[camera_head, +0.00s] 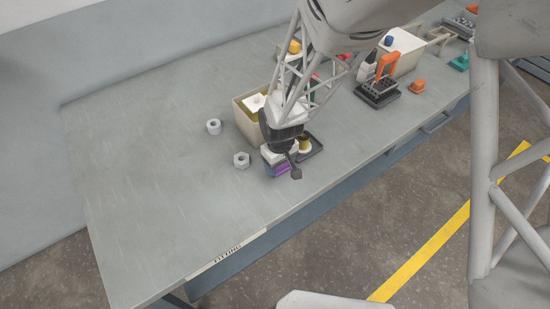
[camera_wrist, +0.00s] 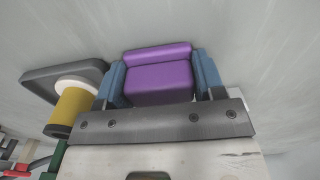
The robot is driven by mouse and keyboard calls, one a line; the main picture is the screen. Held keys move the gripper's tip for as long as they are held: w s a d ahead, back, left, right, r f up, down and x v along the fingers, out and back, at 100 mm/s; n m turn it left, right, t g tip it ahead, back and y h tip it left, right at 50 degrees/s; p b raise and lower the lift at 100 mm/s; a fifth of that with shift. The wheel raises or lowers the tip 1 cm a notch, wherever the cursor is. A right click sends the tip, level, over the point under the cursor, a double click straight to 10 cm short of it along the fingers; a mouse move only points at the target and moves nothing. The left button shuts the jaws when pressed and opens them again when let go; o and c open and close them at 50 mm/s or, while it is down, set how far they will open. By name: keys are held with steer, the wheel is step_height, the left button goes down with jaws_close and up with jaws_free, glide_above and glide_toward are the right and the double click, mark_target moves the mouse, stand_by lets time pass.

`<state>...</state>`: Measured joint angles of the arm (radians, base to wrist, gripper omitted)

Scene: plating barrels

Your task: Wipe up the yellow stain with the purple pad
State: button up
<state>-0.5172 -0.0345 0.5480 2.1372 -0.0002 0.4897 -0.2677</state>
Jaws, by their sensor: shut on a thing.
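The purple pad (camera_wrist: 157,78) sits between the two blue fingers of my gripper (camera_wrist: 162,70) in the wrist view, and the gripper is shut on it. In the head view my gripper (camera_head: 279,167) is low over the grey bench, and a small part of the purple pad (camera_head: 281,170) shows below it. I cannot tell whether the pad touches the bench. I see no yellow stain on the bench in either view; the arm and gripper hide part of the surface.
A dark tray (camera_head: 315,149) with a yellow, white-topped cylinder (camera_head: 304,143) is close right of my gripper. A cream bin (camera_head: 243,122) stands behind it. Two hex nuts (camera_head: 214,126) (camera_head: 241,160) lie to the left. A black rack (camera_head: 378,96) stands farther right. The bench's left part is clear.

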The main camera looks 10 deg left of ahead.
steer(key=shift+s+d, duration=0.95)
step_height(320, 180, up, 8)
steer(key=shift+f, duration=0.15)
steer(key=shift+s, duration=0.15)
steer(key=s+d+f, duration=0.1)
steer(key=s+f, duration=0.1)
steer(key=s, duration=1.5)
steer(key=shift+s+f, duration=0.2)
steer(key=shift+f, duration=0.15)
steer(key=shift+w, duration=0.1)
steer(key=w+a, duration=0.3)
steer(key=w, duration=0.1)
steer(key=w+a+f, duration=0.1)
steer(key=w+a, duration=0.2)
steer(key=w, duration=0.1)
steer(key=w+a, duration=0.4)
steer(key=shift+w+f, duration=0.15)
steer(key=shift+f, duration=0.1)
